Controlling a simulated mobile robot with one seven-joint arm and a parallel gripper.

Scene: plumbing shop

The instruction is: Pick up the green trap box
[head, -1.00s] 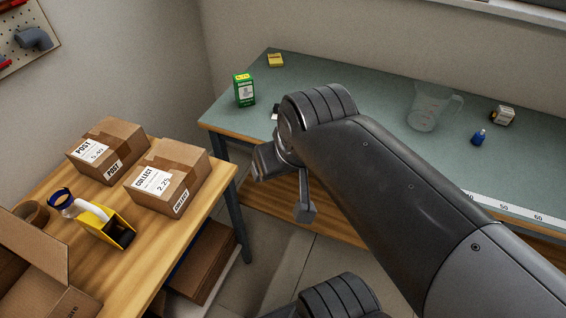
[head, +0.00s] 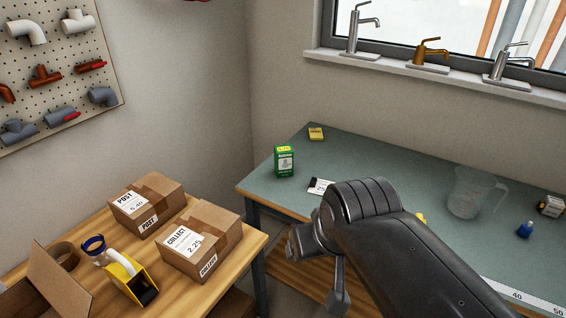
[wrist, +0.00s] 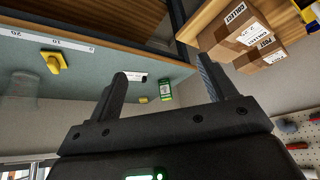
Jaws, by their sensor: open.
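The green trap box (head: 284,161) stands upright near the left end of the grey-green counter (head: 400,178) in the head view. It has a yellow top and a white label. It also shows in the wrist view (wrist: 166,93), between my fingers but farther off. My gripper (wrist: 163,80) is open and empty, its two dark fingers spread wide. In the head view my gripper (head: 318,270) hangs in front of the counter's front edge, nearer to me than the box and apart from it. My forearm hides part of the counter.
A yellow pad (head: 316,133) lies behind the box, and a white card (head: 321,186) lies to its front right. A clear jug (head: 470,192) and a blue bottle (head: 525,230) stand farther right. Cardboard parcels (head: 200,240) and a tape dispenser (head: 132,279) occupy the wooden table at left.

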